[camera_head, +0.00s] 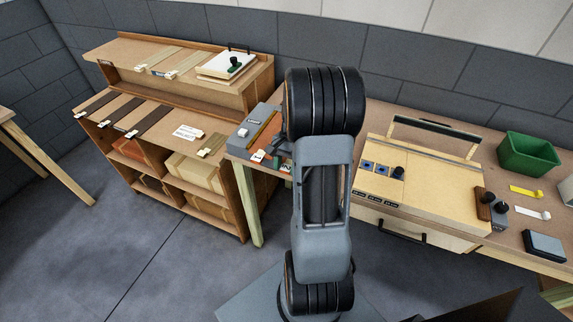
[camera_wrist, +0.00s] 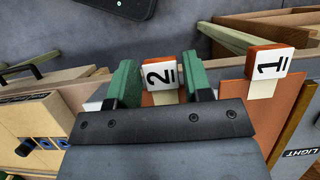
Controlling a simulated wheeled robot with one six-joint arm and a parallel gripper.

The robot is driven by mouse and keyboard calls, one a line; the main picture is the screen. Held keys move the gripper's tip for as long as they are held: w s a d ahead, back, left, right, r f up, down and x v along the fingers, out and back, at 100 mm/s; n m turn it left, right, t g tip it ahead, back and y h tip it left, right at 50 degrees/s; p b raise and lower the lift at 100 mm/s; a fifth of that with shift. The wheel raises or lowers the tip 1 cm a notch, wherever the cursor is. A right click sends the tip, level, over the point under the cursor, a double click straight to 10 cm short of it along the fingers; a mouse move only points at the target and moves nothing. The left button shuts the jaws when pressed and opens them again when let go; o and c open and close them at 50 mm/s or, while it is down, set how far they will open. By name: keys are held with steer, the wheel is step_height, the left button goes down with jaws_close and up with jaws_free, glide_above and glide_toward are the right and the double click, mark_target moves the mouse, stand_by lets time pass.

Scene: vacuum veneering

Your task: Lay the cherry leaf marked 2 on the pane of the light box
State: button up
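The tag marked 2 (camera_wrist: 160,76), a white face with an orange-brown top, shows between the two green fingers of my gripper (camera_wrist: 162,80) in the wrist view. The fingers are apart on either side of it, with narrow gaps. Its leaf is mostly hidden behind my gripper. The tag marked 1 (camera_wrist: 269,66) sits on another reddish-brown leaf (camera_wrist: 285,100) to the right. The grey light box (camera_head: 243,131) is left of my arm in the head view; its LIGHT label (camera_wrist: 301,153) shows at the wrist view's right edge. My arm hides part of this area.
A wooden shelf unit (camera_head: 160,105) with strips and a small press board (camera_head: 227,66) stands to the left. Right of my arm are a pale wooden box (camera_head: 430,165) with a handled frame, a green bin (camera_head: 528,153) and small tools on the bench (camera_head: 510,235).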

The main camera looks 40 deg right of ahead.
steer(key=o, duration=0.3)
steer(key=v, duration=1.4)
steer(key=shift+w+d+f, duration=0.1)
steer(key=s+a+n+t+h, duration=0.1)
steer(key=s+a+n+t, duration=0.1)
steer(key=a, duration=0.5)
steer(key=s+a+n+t+h, duration=0.1)
steer(key=s+a+n+t, duration=0.1)
steer(key=s+a+n, duration=0.2)
steer(key=s+a+n+t+h, duration=0.1)
steer(key=s+a+n+t, duration=0.1)
steer(key=a+n, duration=0.4)
steer(key=shift+s+a+f+h, duration=0.1)
steer(key=shift+s+a+h, duration=0.1)
steer(key=shift+a, duration=0.65)
steer(key=shift+s+a+f+h, duration=0.1)
steer(key=shift+s+a, duration=0.1)
steer(key=shift+a, duration=0.7)
steer(key=shift+s+a+h, duration=0.1)
steer(key=shift+s+a, duration=0.1)
steer(key=shift+a, duration=0.65)
